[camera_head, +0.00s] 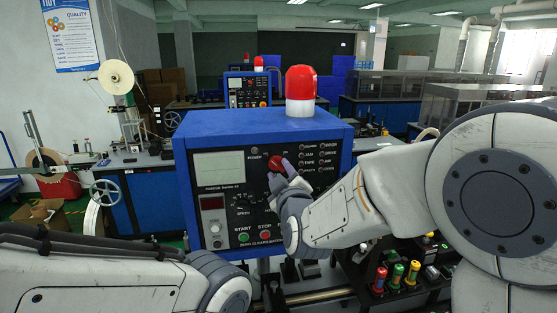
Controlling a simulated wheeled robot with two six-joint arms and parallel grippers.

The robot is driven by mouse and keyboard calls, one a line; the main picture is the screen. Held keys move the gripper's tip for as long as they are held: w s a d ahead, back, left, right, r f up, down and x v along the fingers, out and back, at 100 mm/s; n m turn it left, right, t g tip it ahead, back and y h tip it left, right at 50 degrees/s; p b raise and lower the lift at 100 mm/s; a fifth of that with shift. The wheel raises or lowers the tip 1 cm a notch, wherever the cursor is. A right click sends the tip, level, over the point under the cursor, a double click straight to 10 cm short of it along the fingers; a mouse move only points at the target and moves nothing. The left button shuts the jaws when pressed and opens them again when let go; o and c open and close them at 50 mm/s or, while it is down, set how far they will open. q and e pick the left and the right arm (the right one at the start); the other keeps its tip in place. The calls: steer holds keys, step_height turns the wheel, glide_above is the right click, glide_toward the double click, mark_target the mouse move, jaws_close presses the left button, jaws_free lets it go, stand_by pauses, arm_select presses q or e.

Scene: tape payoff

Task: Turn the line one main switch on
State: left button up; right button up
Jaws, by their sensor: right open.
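The blue control box (235,124) faces me in the middle of the head view, with a black front panel. A red knob (274,161) sits near the panel's top middle; it looks like the main switch, but its label is too small to read surely. My right gripper (281,169) is open with its fingertips at the knob, partly covering it. I cannot tell whether they touch it. The knob's turned position is unclear. My left arm shows at the lower left, but its gripper is not in view.
A red beacon (300,83) stands on the box. The panel holds a grey display (219,167), a green start button (243,238) and a red stop button (265,236). Coloured parts (397,272) stand at the lower right. A second control box (247,90) is farther back.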

mark_target(277, 165)
steer(key=shift+w+a+p, duration=0.15)
steer(key=shift+w+p, duration=0.1)
steer(key=shift+w, duration=0.45)
steer(key=shift+w+a+p, duration=0.1)
steer(key=shift+w+p, duration=0.1)
steer(key=shift+w, duration=0.45)
steer(key=shift+c, duration=0.3)
